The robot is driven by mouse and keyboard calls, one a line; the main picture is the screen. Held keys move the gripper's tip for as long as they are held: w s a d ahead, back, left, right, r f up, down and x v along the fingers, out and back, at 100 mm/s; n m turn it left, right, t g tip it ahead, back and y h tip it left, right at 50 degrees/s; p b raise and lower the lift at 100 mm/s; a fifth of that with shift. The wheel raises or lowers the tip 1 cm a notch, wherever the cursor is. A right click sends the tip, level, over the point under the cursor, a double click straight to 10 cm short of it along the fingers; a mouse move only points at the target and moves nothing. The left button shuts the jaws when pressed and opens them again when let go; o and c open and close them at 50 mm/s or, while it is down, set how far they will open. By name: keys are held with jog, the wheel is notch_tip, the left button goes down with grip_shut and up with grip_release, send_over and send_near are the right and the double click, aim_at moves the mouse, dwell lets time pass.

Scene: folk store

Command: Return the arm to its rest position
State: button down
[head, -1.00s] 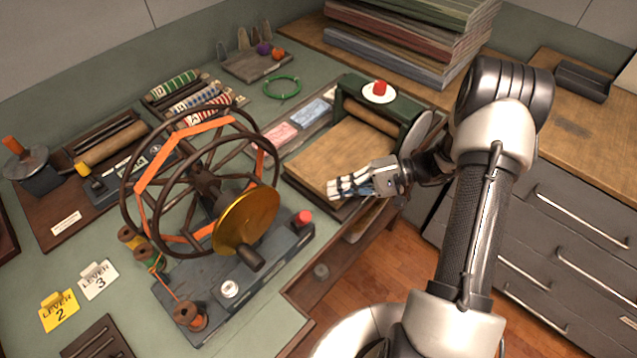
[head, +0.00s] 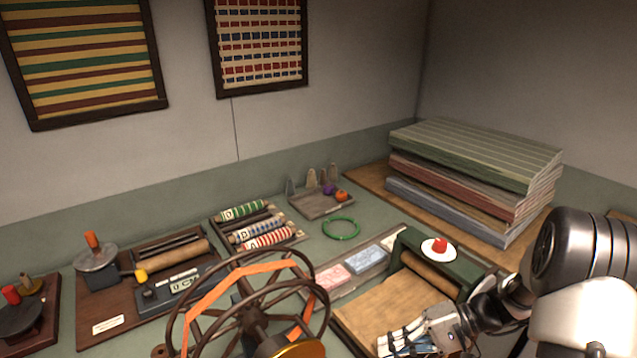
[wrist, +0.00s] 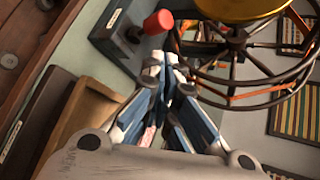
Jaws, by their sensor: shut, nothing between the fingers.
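My gripper (head: 405,342) is at the bottom of the head view, over the near part of the wooden board (head: 385,308) of the green-framed press (head: 412,262). In the wrist view my gripper (wrist: 170,70) has its blue and white fingers together with nothing between them. The fingers point toward the wheel device, with its red knob (wrist: 158,22) and dark spoked wheel (wrist: 240,70) beyond the tips. My arm is folded at the lower right of the head view. Whether the gripper touches the board cannot be told.
The orange-banded wheel (head: 240,290) stands left of the gripper. A tall stack of cloth boards (head: 475,180) stands at the back right. Patterned rolls (head: 255,228), a green ring (head: 341,228) and a small tray (head: 322,205) sit on the green table behind.

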jog(key=s+a+r+n+t+h, duration=0.2)
jog(key=s+r+n+t+h, duration=0.1)
jog(key=s+r+h, duration=0.9)
jog(key=shift+s+r+n+t, duration=0.4)
jog(key=shift+s+r+t, duration=0.4)
jog(key=shift+s+r, duration=2.45)
jog(key=shift+s+f, duration=0.45)
jog(key=shift+f, duration=0.05)
